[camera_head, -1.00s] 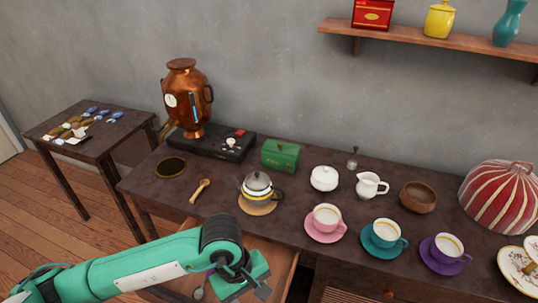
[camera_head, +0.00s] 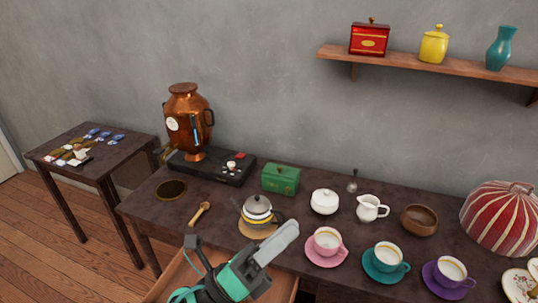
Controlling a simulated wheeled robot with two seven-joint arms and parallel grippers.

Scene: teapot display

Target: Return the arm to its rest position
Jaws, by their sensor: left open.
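My left gripper (camera_head: 238,250) is at the bottom centre, close to the camera, with its fingers spread apart and nothing seen between them. It overlaps the open drawer and the table's front edge in the picture. Only a short green and black part of my left arm shows below it. The teapot (camera_head: 257,208), white with dark and yellow bands and a grey lid, sits on a round tan mat (camera_head: 246,229) behind the gripper. My right gripper is not in view.
The open drawer (camera_head: 172,279) juts out below the table front. Pink (camera_head: 327,242), teal (camera_head: 388,255) and purple (camera_head: 450,271) cups stand on saucers to the right. A wooden spoon (camera_head: 200,214), green box (camera_head: 281,179) and copper samovar (camera_head: 187,118) stand left and behind.

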